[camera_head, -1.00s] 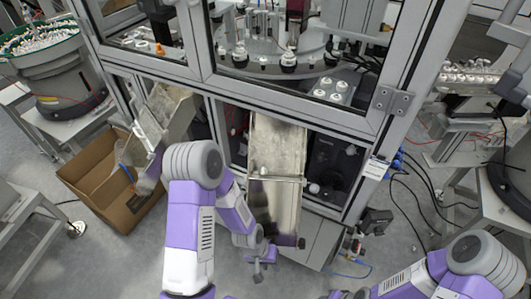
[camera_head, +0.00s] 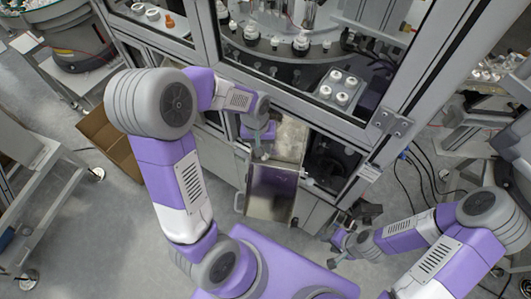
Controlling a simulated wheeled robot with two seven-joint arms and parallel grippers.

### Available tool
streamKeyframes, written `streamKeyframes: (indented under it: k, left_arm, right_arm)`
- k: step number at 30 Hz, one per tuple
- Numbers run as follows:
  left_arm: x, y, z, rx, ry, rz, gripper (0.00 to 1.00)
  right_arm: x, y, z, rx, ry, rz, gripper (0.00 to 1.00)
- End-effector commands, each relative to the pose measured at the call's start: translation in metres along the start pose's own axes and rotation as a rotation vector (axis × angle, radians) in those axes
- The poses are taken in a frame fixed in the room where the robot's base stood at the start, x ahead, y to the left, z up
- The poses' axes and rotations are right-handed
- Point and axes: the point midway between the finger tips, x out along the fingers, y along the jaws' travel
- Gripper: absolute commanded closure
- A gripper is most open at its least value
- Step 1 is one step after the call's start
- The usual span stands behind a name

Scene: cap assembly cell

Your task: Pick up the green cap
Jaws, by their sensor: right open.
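I cannot make out a green cap in this view. My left gripper (camera_head: 261,150) points down over the metal chute (camera_head: 270,192) at the front of the machine. Its fingers are small and partly covered by its own body, so I cannot tell if they are open or hold anything. The gripper and wrist hide part of the chute. My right gripper (camera_head: 340,252) is open and empty, over the floor to the right of the chute.
The machine's frame post (camera_head: 385,120) stands right of the chute. Inside are a round table with black and white parts and a tray of white caps (camera_head: 341,87). A cardboard box (camera_head: 112,140) is at left. Cables hang at right.

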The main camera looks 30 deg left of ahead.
Motion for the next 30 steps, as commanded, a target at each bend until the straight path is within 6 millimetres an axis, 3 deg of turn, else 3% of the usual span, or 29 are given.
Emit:
streamKeyframes:
  k: [7, 16, 21, 30]
  left_arm:
    - [0.037, -0.002, 0.004, 0.001, -0.004, -0.002, 0.68]
    - [0.041, -0.002, 0.003, 0.001, 0.0, 0.0, 0.68]
    - [0.041, -0.002, 0.003, 0.001, 0.0, 0.0, 0.9]
    - [0.041, -0.002, 0.003, 0.001, -0.001, 0.0, 0.96]
  right_arm:
    - [0.004, 0.001, -0.001, 0.0, 0.002, 0.0, 0.57]
    - [0.004, 0.001, -0.001, 0.0, 0.002, 0.0, 0.57]
    - [0.004, 0.001, -0.001, 0.0, 0.002, 0.0, 0.57]
    - [0.004, 0.001, -0.001, 0.0, 0.002, 0.0, 0.57]
